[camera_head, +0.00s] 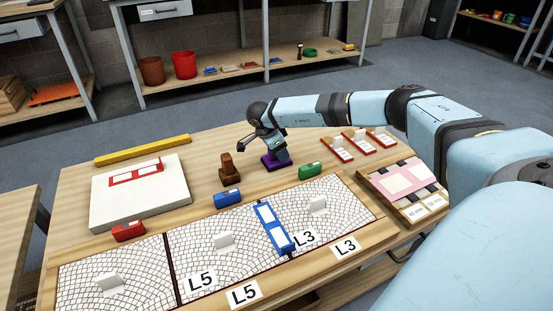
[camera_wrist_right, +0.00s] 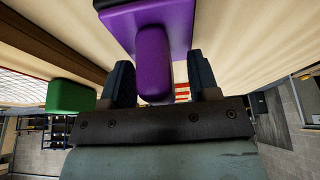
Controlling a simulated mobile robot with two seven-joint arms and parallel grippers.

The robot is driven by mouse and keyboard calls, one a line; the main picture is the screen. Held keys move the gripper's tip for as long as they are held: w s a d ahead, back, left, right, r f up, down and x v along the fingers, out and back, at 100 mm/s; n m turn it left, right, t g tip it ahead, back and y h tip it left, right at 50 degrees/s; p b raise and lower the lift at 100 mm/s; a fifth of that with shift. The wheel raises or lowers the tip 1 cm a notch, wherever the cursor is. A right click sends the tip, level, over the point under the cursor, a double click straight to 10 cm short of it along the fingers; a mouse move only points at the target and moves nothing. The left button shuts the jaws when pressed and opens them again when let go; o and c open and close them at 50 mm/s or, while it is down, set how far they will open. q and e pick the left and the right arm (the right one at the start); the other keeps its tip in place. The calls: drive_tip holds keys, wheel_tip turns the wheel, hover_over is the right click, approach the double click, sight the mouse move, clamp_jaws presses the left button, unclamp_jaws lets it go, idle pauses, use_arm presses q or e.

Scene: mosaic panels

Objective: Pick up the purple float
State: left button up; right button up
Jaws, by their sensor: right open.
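The purple float (camera_head: 276,161) stands on the table behind the mosaic panels, with a flat base and an upright rounded handle. My right gripper (camera_head: 272,147) is above it, pointing down. In the right wrist view the purple float (camera_wrist_right: 154,62) has its handle between the two dark fingers of my right gripper (camera_wrist_right: 161,82). The fingers are open, with gaps visible on both sides of the handle. The gripper hides part of the float in the head view. My left gripper is in neither view.
A brown wooden float (camera_head: 229,170) stands left of the purple one. Green (camera_head: 310,170), blue (camera_head: 228,198) and red (camera_head: 128,231) blocks line the panels' back edge. Red-edged cards (camera_head: 359,142) lie right of the gripper.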

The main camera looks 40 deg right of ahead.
drive_tip(key=shift+r, duration=0.1)
drive_tip(key=c, duration=1)
clamp_jaws()
drive_tip(key=shift+r, duration=0.1)
wheel_tip(320, 180, up, 9)
drive_tip(key=p, duration=0.4)
use_arm(q)
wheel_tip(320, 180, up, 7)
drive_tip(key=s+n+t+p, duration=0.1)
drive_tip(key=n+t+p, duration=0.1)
drive_tip(key=p, duration=0.1)
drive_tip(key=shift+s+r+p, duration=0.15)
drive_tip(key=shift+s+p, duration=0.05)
drive_tip(key=shift+p, duration=0.1)
use_arm(e)
wheel_tip(320, 180, up, 11)
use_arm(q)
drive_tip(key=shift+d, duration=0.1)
